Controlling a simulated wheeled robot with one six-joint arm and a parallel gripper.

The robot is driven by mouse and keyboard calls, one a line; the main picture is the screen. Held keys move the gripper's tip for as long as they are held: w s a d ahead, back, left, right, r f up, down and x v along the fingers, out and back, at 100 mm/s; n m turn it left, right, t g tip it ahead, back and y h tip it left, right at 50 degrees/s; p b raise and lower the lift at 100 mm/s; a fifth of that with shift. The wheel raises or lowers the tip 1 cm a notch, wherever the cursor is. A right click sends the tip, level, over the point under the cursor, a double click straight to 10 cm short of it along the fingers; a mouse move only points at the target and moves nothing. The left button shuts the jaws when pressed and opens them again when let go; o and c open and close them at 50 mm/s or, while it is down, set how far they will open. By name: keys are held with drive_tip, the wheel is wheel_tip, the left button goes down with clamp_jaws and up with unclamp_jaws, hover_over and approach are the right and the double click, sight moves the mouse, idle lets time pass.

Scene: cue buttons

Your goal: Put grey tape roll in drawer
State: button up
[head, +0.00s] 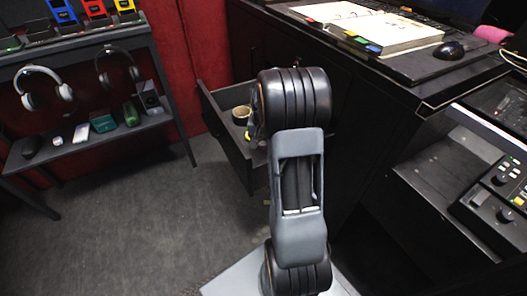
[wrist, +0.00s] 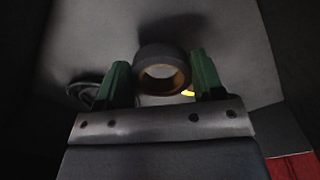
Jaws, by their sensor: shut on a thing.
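The grey tape roll (wrist: 162,53), dark outside with a tan inner ring, sits between the two green fingers of my gripper (wrist: 160,82) in the wrist view. My gripper is shut on it. The roll also shows in the head view (head: 240,119), within the outline of the open drawer (head: 225,137). The drawer is pulled out of the black desk. In the wrist view, the pale drawer floor (wrist: 220,35) lies behind the roll; I cannot tell whether they touch. In the head view my arm hides most of the gripper and the drawer's right part.
A dark cable (wrist: 84,92) and a small yellow thing (wrist: 188,93) show near the fingers. The black desk (head: 395,85) is right of the drawer. A shelf (head: 90,135) with headphones and small items stands at left. The grey floor between is clear.

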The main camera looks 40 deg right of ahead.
drive_tip(key=shift+f+b, duration=0.95)
drive_tip(key=shift+f, duration=1.5)
drive_tip(key=shift+f, duration=0.1)
drive_tip(key=o, duration=0.9)
wheel_tip(320, 180, up, 12)
drive_tip(key=p, duration=0.4)
wheel_tip(320, 180, up, 22)
drive_tip(key=f+n+t+p, duration=0.15)
drive_tip(key=n+p, duration=0.25)
drive_tip(key=p, duration=1.2)
hover_over(263, 155)
drive_tip(key=s+a, duration=0.5)
drive_tip(key=a, duration=0.6)
drive_tip(key=r, duration=0.1)
drive_tip(key=s+a+r+n+t+p, duration=0.1)
drive_tip(key=s+a+r+n+p, duration=0.1)
drive_tip(key=s+a+r+p, duration=0.2)
drive_tip(key=s+a+r+n+t+p, duration=0.1)
drive_tip(key=s+a+r+p, duration=0.4)
drive_tip(key=r+p, duration=0.5)
drive_tip(key=shift+s+a+r+n, duration=0.2)
drive_tip(key=shift+r+n, duration=0.3)
drive_tip(key=shift+n, duration=0.3)
